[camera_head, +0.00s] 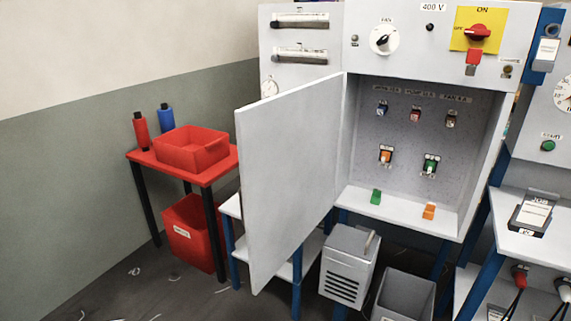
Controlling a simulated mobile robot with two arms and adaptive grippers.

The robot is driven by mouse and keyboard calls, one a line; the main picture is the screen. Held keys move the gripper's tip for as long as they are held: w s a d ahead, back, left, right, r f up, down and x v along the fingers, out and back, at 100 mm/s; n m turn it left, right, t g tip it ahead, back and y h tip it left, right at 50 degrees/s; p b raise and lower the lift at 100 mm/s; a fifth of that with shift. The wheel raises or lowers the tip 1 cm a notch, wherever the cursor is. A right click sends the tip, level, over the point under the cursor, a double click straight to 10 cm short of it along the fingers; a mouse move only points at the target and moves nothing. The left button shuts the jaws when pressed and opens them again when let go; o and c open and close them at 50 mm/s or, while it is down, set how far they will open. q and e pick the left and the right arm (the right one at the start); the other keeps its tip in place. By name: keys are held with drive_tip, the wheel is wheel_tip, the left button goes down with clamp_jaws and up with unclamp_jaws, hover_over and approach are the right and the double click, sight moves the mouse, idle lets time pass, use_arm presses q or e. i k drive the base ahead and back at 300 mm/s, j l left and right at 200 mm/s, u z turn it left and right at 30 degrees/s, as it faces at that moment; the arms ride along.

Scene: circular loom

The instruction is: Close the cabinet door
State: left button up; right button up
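The cabinet (372,205) is a light grey box with its front open to me. Its door (287,175) is a flat grey panel hinged on the left side of the opening. The door stands wide open, swung out toward me and to the left. Inside the cabinet are several small coloured switches on the back wall. A green piece (376,196) and an orange piece (429,211) are at the cabinet floor. Neither of my grippers shows in the head view.
A red table (215,172) with a red bin (190,149) and two bottles stands left of the door. A red crate (190,228) is beneath it. A grey vented box (348,265) and an open grey bin (404,297) stand below the cabinet. A workbench (516,238) is at right.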

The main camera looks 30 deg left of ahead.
sight(287, 142)
drive_tip(key=j+z, duration=0.1)
drive_tip(key=j, duration=0.85)
drive_tip(key=j+z, duration=0.15)
drive_tip(key=j, duration=0.8)
drive_tip(key=k+j+z, duration=0.1)
drive_tip(key=j, duration=0.8)
drive_tip(key=k+j, duration=0.05)
